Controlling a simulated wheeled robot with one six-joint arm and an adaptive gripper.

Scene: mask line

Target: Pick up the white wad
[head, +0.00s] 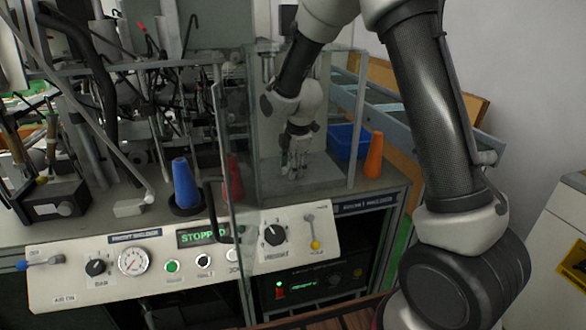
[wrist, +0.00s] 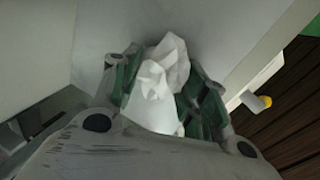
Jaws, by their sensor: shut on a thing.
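The white wad (wrist: 158,88) is a crumpled, paper-like lump between the fingers of my gripper (wrist: 165,100) in the wrist view. My gripper is shut on it, and the fingers and palm hide part of the wad. In the head view my gripper (head: 294,172) points down inside the clear-walled enclosure (head: 352,125), close to its grey floor. The wad cannot be made out clearly there. I cannot tell whether it touches the floor.
Clear panels stand around my gripper, with a door edge (head: 228,190) at the front left. A blue bin (head: 345,141) and an orange cone (head: 374,155) are to the right. Blue (head: 184,183) and red (head: 232,178) cones stand left. A control panel (head: 150,285) runs along the front.

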